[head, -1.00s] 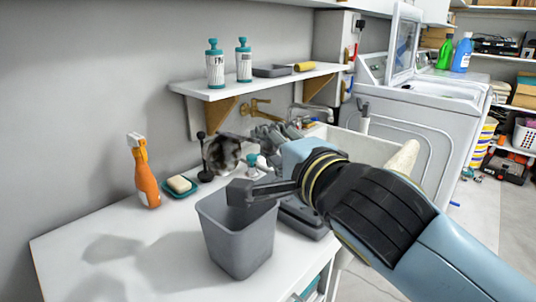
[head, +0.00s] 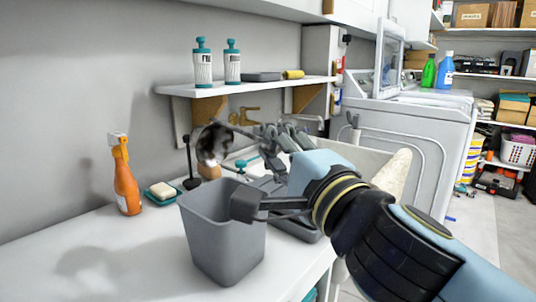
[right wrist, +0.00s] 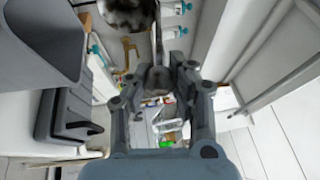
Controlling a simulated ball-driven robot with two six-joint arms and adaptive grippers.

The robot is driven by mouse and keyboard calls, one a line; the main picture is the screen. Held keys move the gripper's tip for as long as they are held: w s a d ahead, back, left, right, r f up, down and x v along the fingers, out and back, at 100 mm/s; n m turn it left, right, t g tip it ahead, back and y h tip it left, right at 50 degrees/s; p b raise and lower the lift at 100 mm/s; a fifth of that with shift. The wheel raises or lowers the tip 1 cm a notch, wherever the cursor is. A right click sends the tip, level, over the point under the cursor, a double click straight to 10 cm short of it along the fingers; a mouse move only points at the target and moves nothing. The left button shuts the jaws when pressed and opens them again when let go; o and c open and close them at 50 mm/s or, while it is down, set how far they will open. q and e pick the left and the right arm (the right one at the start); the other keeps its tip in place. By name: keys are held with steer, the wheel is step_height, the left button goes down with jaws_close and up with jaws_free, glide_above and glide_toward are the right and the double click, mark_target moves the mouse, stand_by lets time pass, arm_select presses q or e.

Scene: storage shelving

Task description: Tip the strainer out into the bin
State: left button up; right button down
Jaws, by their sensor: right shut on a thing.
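The strainer (head: 213,143), a round mesh bowl with a mottled dark and white look, is up in the air behind the bin, with its handle running right to my right gripper (head: 276,140). It also shows at the top of the right wrist view (right wrist: 128,12), its handle leading down between the fingers (right wrist: 156,82), which are shut on it. The bowl looks tilted; I cannot tell what is in it. The grey bin (head: 225,245) stands upright on the white counter, in front of the bowl; its inner floor is hidden. My left gripper is out of view.
An orange spray bottle (head: 126,180) and a soap dish (head: 160,192) stand left of the bin. A wall shelf (head: 270,86) with two bottles hangs above. The counter's front left is clear.

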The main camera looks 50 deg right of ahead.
arm_select(q)
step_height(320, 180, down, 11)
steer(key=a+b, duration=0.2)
steer(key=b, duration=0.9)
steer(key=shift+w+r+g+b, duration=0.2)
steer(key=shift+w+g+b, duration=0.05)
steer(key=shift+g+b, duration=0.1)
arm_select(e)
steer(key=f+m+t+h, duration=0.1)
steer(key=f, duration=0.1)
steer(key=s+f+m+t, duration=0.1)
steer(key=f+t+h, duration=0.1)
steer(key=f, duration=0.1)
steer(key=shift+s+f+m+t+h, duration=0.25)
steer(key=shift+f+m+t+h, duration=0.05)
steer(key=shift+m, duration=0.1)
stand_by(0.7)
